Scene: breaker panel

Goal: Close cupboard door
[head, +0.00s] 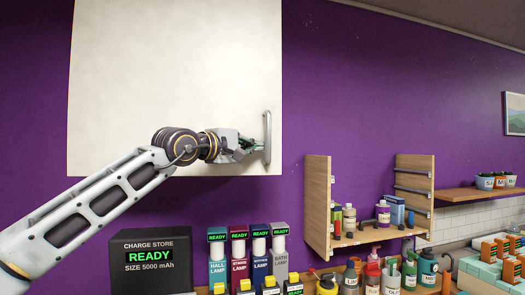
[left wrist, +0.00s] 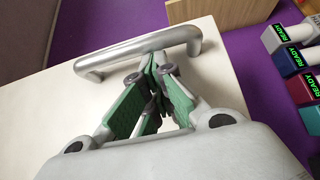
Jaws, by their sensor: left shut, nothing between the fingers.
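The cupboard door (head: 170,80) is a large white panel against the purple wall, and it lies flat across the upper left of the head view. I cannot tell whether it is fully closed. A grey bar handle (head: 267,137) stands upright near its lower right edge. In the left wrist view, the handle (left wrist: 140,52) crosses just beyond my fingertips. My left gripper (head: 250,148) is in front of the door beside the handle, its green-padded fingers (left wrist: 152,85) shut with nothing between them. I cannot tell if the fingertips touch the handle or door. My right gripper is not in view.
Below the door stand a dark charge store box (head: 150,262) and several lamp units with READY displays (head: 239,236). To the right is a wooden shelf (head: 317,205) with bottles. Bare purple wall (head: 380,90) lies right of the door.

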